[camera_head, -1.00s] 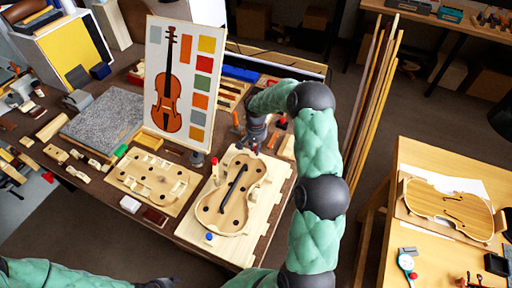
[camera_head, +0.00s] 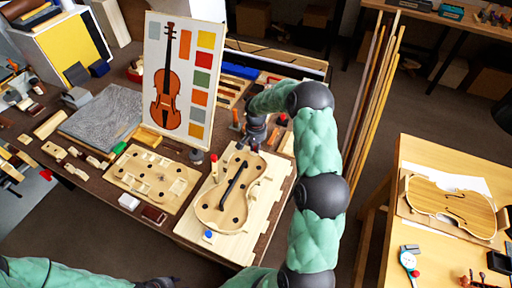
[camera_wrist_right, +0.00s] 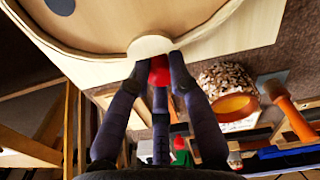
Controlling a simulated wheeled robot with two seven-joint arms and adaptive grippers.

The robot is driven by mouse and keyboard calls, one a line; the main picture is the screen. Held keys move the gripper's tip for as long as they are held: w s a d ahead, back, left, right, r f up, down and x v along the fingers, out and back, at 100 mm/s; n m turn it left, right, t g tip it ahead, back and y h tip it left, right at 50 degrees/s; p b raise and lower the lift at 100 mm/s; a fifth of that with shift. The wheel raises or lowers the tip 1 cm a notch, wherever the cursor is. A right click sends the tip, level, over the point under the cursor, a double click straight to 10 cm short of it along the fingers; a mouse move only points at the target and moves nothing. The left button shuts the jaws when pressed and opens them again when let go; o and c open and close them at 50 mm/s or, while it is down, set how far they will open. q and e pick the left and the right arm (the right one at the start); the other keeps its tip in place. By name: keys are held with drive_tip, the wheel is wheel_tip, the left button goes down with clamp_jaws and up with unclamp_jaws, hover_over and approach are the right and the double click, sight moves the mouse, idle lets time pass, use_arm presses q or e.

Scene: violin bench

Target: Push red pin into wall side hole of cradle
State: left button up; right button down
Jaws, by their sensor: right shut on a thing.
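The cradle (camera_head: 222,208), a pale wooden board with a violin-shaped rim, lies on the bench in the head view. Its edge also shows at the top of the right wrist view (camera_wrist_right: 225,32). My right gripper (camera_head: 254,145) is at the cradle's far end. In the right wrist view its fingers (camera_wrist_right: 160,65) are shut on a red pin (camera_wrist_right: 159,72), which is right by a rounded pale block (camera_wrist_right: 150,46) at the rim. The hole there is hidden, and I cannot tell whether the pin is in it. My left gripper (camera_head: 158,283) is only partly visible at the bottom edge.
Another red pin (camera_head: 214,160) stands at the cradle's left side, and a blue pin (camera_head: 208,234) is at its near end. A second wooden fixture (camera_head: 150,180) lies to the left. The violin picture board (camera_head: 185,75) stands behind. An orange-handled tool (camera_wrist_right: 285,105) lies near the right gripper.

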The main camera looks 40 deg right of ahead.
drive_tip(key=shift+f, duration=0.35)
drive_tip(key=c, duration=1.1)
unclamp_jaws()
drive_tip(key=shift+f, duration=0.1)
drive_tip(key=shift+o, duration=0.2)
wheel_tip(320, 180, up, 12)
idle(0.3)
